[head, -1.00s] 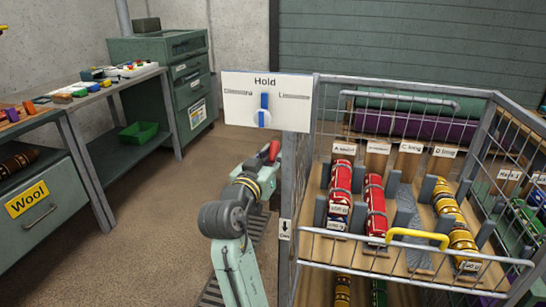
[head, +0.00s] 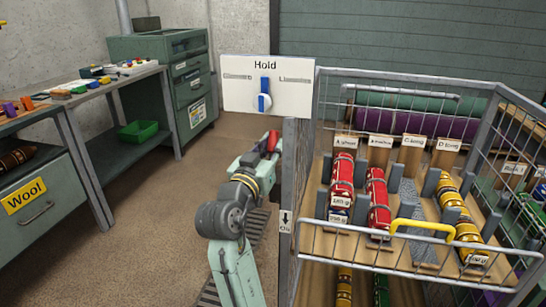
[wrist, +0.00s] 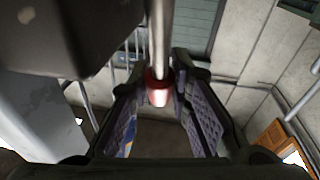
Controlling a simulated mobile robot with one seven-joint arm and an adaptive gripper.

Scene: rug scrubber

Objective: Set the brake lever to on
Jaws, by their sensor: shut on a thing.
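The brake lever is a metal rod with a red end. Its red part (head: 272,141) shows in the head view at the left side of the wire cart, below the sign. In the wrist view the red end of the lever (wrist: 158,92) lies between the two dark finger pads, with the rod running up out of the picture. My gripper (head: 262,152) is at the red part, and the wrist view shows my gripper (wrist: 160,76) shut on it.
A wire cart (head: 410,245) with red and yellow rolls stands at right. Workbenches (head: 100,95) stand at left. The floor (head: 130,230) between is clear.

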